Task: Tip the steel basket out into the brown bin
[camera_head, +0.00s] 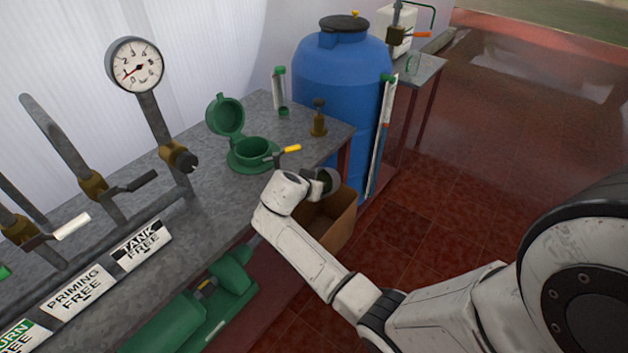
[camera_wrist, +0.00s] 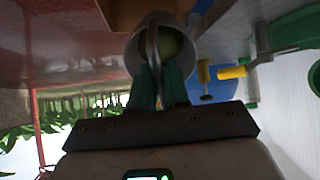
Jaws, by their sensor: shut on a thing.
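The steel basket (camera_head: 331,177) is a small grey cup at the end of my arm, held over the brown bin (camera_head: 340,230). In the wrist view the basket (camera_wrist: 138,50) shows its round mouth facing the camera, with something dull green inside. My gripper (camera_wrist: 160,78) is shut on the basket, its green fingers either side of a narrow grey strip like a handle. In the head view my gripper (camera_head: 313,183) is partly hidden by my wrist. The brown bin also shows at the top of the wrist view (camera_wrist: 140,14).
The grey metal bench (camera_head: 200,165) is left of the bin, carrying a green open-lidded housing (camera_head: 252,152) and a yellow-handled valve (camera_head: 290,149). A blue tank (camera_head: 335,75) stands behind the bin. A green pump (camera_head: 205,300) sits below the bench. Red tiled floor at right is clear.

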